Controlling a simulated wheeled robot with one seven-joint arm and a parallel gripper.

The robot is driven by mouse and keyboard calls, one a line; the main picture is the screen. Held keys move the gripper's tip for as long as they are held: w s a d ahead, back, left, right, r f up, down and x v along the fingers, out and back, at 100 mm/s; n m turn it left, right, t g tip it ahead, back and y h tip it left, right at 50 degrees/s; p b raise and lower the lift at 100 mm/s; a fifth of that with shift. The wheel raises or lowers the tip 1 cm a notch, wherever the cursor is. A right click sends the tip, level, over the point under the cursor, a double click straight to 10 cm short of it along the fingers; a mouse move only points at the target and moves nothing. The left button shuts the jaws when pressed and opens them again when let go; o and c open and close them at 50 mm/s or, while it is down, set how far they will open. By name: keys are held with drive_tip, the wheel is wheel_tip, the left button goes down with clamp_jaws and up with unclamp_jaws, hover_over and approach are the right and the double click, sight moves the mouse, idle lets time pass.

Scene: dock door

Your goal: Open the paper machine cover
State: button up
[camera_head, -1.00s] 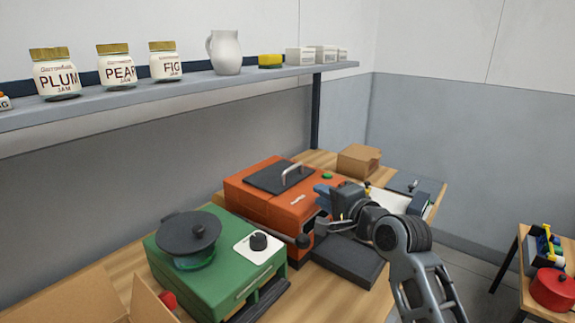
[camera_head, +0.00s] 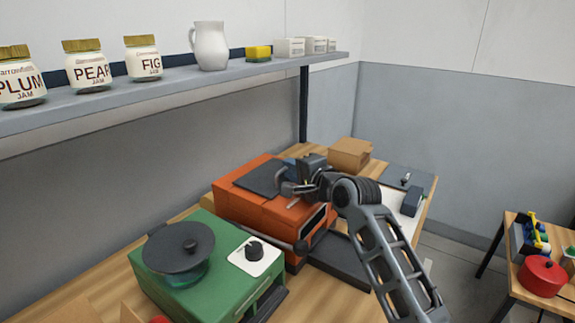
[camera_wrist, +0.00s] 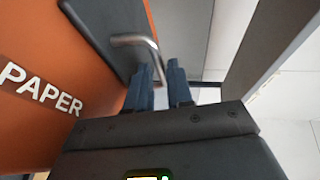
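The paper machine (camera_head: 262,212) is the orange box on the bench; its side reads "PAPER" in the wrist view (camera_wrist: 60,125). Its dark grey cover (camera_head: 256,179) lies flat on top, closed. The cover has a bent metal handle, seen clearly in the wrist view (camera_wrist: 132,40). My gripper (camera_head: 291,164) is over the right part of the cover, partly hiding the handle in the head view. In the wrist view its two blue fingers (camera_wrist: 161,77) are apart with a gap between them.
A green machine (camera_head: 205,265) with a round dark lid stands in front, to the left. A cardboard box (camera_head: 350,154) sits behind the paper machine. A shelf (camera_head: 180,98) with jars and a white jug runs above. A side table at right holds a red pot (camera_head: 541,277).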

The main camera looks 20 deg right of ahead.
sight(272, 169)
drive_tip(key=shift+x, duration=1.1)
drive_tip(key=shift+c, duration=0.4)
clamp_jaws()
